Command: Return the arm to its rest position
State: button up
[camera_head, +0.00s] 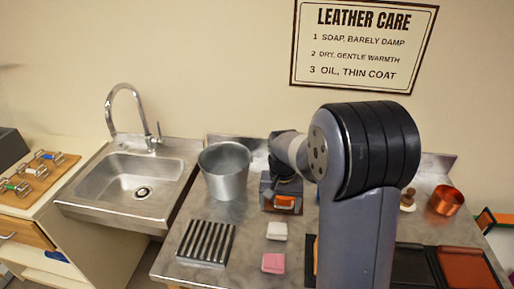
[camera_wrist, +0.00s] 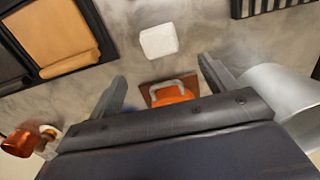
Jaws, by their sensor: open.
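My gripper (camera_head: 283,186) hangs over the back middle of the metal worktable (camera_head: 225,220), with my arm reaching up in front of it. In the wrist view its two fingers (camera_wrist: 162,85) are spread wide with nothing held between them. An orange piece with a grey handle (camera_wrist: 172,93) on a brown base shows beyond the fingers, partly hidden by the gripper body. The orange part also shows in the head view (camera_head: 285,201), just under the gripper.
A metal bucket (camera_head: 224,172) stands close left of the gripper. A slatted rack (camera_head: 206,243), white block (camera_head: 276,231) and pink block (camera_head: 273,263) lie in front. A copper cup (camera_head: 446,200) and leather panel (camera_head: 468,268) are right. A sink (camera_head: 130,180) is left.

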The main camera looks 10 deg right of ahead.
aim_at(278, 226)
notch_tip(278, 226, down, 12)
jog(key=shift+r+p, duration=0.15)
jog(key=shift+p, duration=0.35)
jog(key=shift+r, duration=0.8)
